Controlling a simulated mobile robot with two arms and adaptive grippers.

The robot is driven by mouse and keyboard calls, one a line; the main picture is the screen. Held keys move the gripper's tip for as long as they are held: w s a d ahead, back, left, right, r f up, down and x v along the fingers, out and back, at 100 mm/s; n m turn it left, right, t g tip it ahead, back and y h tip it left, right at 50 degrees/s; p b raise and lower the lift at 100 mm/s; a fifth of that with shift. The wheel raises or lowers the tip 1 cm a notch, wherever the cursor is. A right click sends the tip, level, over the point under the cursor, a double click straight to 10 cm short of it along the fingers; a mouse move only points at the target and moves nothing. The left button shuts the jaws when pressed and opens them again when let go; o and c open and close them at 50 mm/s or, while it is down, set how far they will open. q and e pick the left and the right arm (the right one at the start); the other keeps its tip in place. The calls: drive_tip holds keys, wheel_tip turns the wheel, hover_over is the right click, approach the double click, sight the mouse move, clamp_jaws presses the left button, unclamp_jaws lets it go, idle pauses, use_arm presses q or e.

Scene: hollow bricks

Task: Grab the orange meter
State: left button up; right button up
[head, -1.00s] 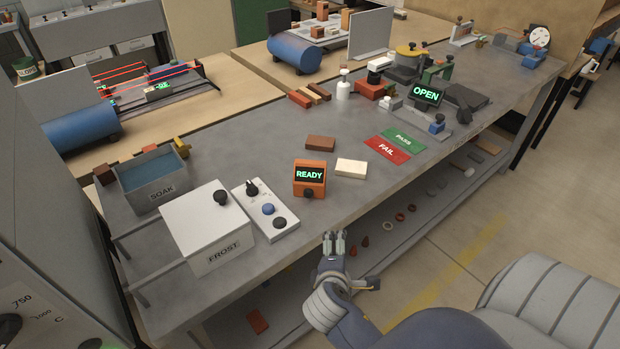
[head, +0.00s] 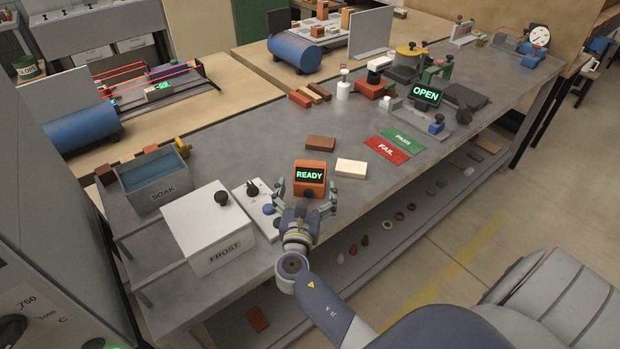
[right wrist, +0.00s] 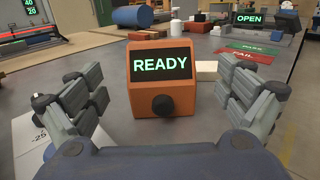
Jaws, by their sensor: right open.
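The orange meter (head: 310,179) stands upright on the grey bench, its dark screen showing READY in green and a black knob below. It also shows in the right wrist view (right wrist: 162,92), straight ahead and centred. My right gripper (head: 307,195) is open at the bench's front edge, its fingers spread to either side of the meter's near face. In the right wrist view the open fingers (right wrist: 165,98) are left and right of the meter, with gaps on both sides; they do not touch it. My left gripper is not in view.
A white control panel (head: 246,190) with knobs is close on the left, partly behind my gripper. The FROST box (head: 205,225) stands further left. A cream brick (head: 351,168) lies just right of the meter and a brown brick (head: 321,143) behind it. Red FAIL card (head: 387,149) is further right.

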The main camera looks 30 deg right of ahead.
sight(309, 175)
drive_tip(key=x, duration=0.6)
drive_tip(key=shift+d+p, duration=0.1)
drive_tip(key=shift+p, duration=0.3)
drive_tip(key=shift+c, duration=1.3)
drive_tip(key=c, duration=1)
